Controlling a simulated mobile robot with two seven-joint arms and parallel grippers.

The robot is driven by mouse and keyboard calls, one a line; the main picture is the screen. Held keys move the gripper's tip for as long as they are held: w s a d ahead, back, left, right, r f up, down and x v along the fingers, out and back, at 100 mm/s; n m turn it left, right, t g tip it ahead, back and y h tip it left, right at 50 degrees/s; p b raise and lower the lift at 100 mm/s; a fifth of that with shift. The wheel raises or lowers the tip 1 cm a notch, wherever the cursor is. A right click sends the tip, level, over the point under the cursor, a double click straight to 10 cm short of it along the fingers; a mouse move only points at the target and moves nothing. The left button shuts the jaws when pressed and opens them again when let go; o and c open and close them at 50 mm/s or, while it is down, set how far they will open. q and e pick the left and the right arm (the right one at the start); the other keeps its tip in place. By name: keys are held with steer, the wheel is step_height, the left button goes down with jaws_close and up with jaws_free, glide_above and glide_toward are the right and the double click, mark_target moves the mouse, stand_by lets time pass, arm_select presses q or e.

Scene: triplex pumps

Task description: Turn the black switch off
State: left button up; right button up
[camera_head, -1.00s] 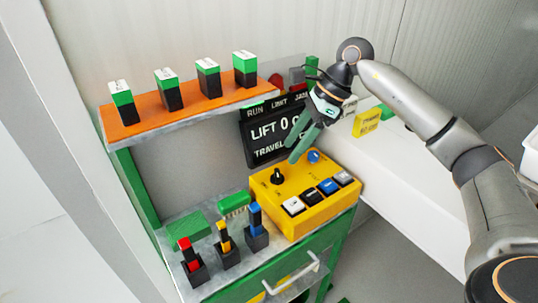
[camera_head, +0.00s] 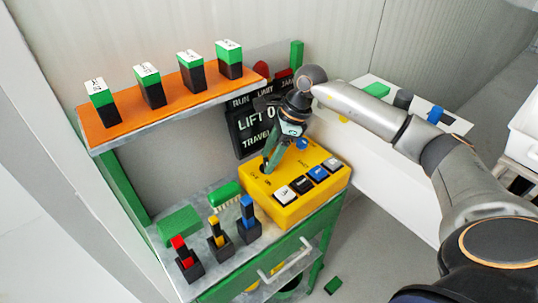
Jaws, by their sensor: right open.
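The black switch (camera_head: 263,169) is a small knob on the top left of the yellow control box (camera_head: 292,205). My right gripper (camera_head: 269,164) is at the switch, with its green fingers pointing down. The fingers partly hide the switch, and I cannot tell whether they touch it. The gripper is open. My left gripper is not in view.
The box also carries a blue knob (camera_head: 302,144) and a row of push buttons (camera_head: 302,184). Red, yellow and blue levers (camera_head: 216,232) stand at the front left. A dark display board (camera_head: 253,128) is behind the box. An orange shelf (camera_head: 128,116) holds several green-black blocks.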

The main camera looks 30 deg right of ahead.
steer(key=shift+a+f, duration=0.1)
steer(key=shift+f, duration=0.2)
jaws_close()
stand_by(0.4)
